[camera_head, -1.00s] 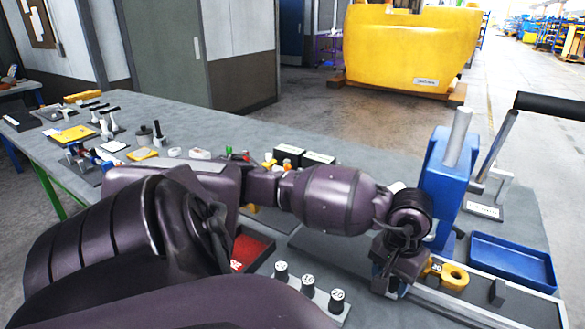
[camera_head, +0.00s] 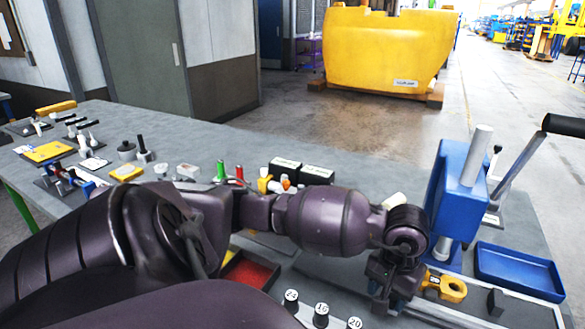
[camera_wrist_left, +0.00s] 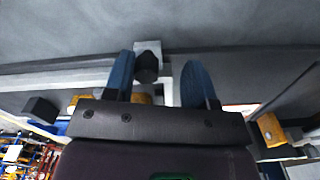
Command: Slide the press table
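The blue press (camera_head: 455,205) stands at the right of the bench, with a grey ram on top and a black-handled lever (camera_head: 530,155) beside it. At its foot is the pale grey slide rail (camera_head: 435,312), with a yellow eyed part (camera_head: 447,287) close by. My left gripper (camera_head: 390,298) points down at the rail, left of the yellow part; its fingertips are hard to see there. In the left wrist view the blue fingers (camera_wrist_left: 160,82) are apart, with a dark knob on a grey block (camera_wrist_left: 147,62) between them; contact is not clear. My right gripper is out of view.
A blue tray (camera_head: 518,272) lies right of the press, near a small dark block (camera_head: 495,302). Numbered pegs (camera_head: 321,315) and a red-lined tray (camera_head: 250,272) lie left of my gripper. Black boxes (camera_head: 300,172) stand behind my arm. A yellow casting (camera_head: 385,50) stands on the floor beyond.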

